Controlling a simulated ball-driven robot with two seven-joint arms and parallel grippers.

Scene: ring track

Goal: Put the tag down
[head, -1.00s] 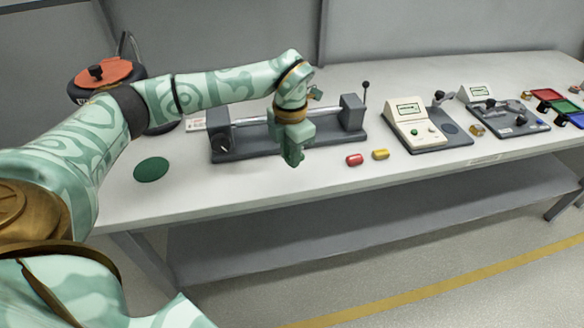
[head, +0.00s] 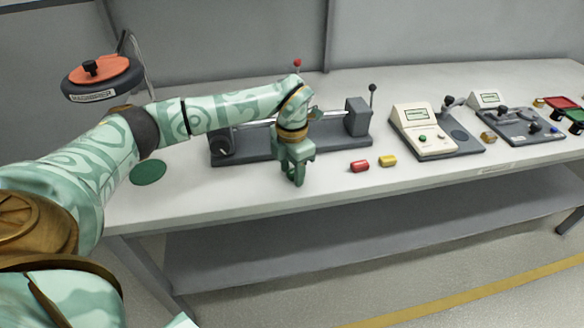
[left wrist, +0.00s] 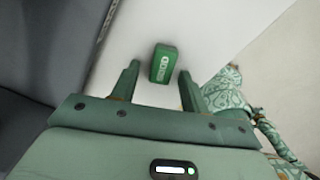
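The tag is a small green block with a pale printed label (left wrist: 163,64), seen in the left wrist view against the white tabletop (left wrist: 208,32). My left gripper (left wrist: 158,70) has its two fingers spread on either side of it, with a gap on each side. In the head view my left gripper (head: 292,180) points down near the bench's front edge, in front of a grey fixture with rails (head: 240,160). The tag cannot be made out there. My right gripper is not in view.
A red block (head: 360,166) and a yellow block (head: 388,161) lie right of the gripper. Cream-coloured devices (head: 424,130) stand further right. A dark green disc (head: 148,173) and a round orange-topped magnifier (head: 104,76) are at left. The bench front (head: 240,205) between disc and gripper is clear.

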